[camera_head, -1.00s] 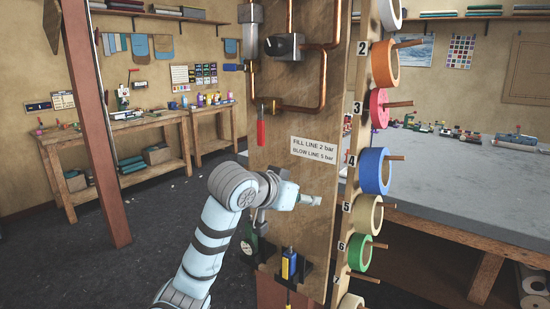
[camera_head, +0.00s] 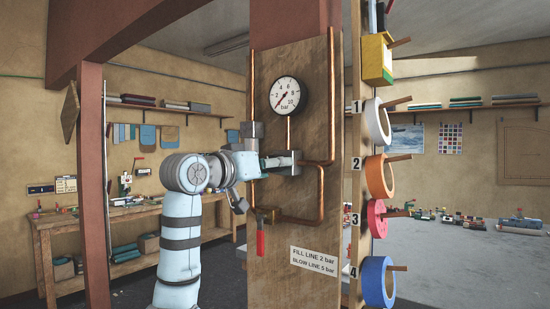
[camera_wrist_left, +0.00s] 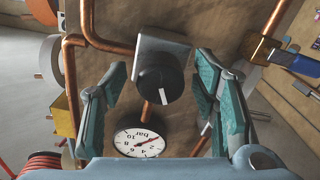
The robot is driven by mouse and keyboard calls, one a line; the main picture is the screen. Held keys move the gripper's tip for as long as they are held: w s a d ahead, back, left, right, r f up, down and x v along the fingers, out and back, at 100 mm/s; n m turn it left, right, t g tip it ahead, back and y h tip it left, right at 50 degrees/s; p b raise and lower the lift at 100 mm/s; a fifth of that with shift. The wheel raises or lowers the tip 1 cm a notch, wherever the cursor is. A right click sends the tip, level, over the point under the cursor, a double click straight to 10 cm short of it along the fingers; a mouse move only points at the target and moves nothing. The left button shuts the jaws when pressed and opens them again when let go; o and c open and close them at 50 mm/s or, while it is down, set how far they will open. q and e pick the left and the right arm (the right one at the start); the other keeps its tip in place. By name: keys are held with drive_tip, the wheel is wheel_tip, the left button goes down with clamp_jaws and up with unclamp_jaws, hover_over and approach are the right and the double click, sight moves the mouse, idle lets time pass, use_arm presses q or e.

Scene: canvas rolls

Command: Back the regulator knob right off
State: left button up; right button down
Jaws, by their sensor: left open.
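The regulator knob (camera_wrist_left: 157,84) is round and black with a white pointer line, on a grey block (camera_wrist_left: 160,50) in the left wrist view. My left gripper (camera_wrist_left: 160,76) is open, with one teal-padded finger on either side of the knob and gaps showing. In the head view my left gripper (camera_head: 296,160) is in front of the regulator and hides the knob. A round white gauge (camera_head: 289,95) marked bar is above the regulator, its needle pointing to the lower left; the gauge also shows in the left wrist view (camera_wrist_left: 138,146). My right gripper is out of view.
Copper pipes (camera_head: 331,100) run around the regulator on the wooden board (camera_head: 300,222). A red-handled valve (camera_head: 261,240) hangs below left. A label (camera_head: 314,262) reads fill line 2 bar, blow line 5 bar.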

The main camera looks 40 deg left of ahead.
use_arm(q)
drive_tip(key=shift+w, duration=0.45)
drive_tip(key=shift+w, duration=0.1)
drive_tip(key=c, duration=1.2)
drive_tip(key=shift+o, duration=0.2)
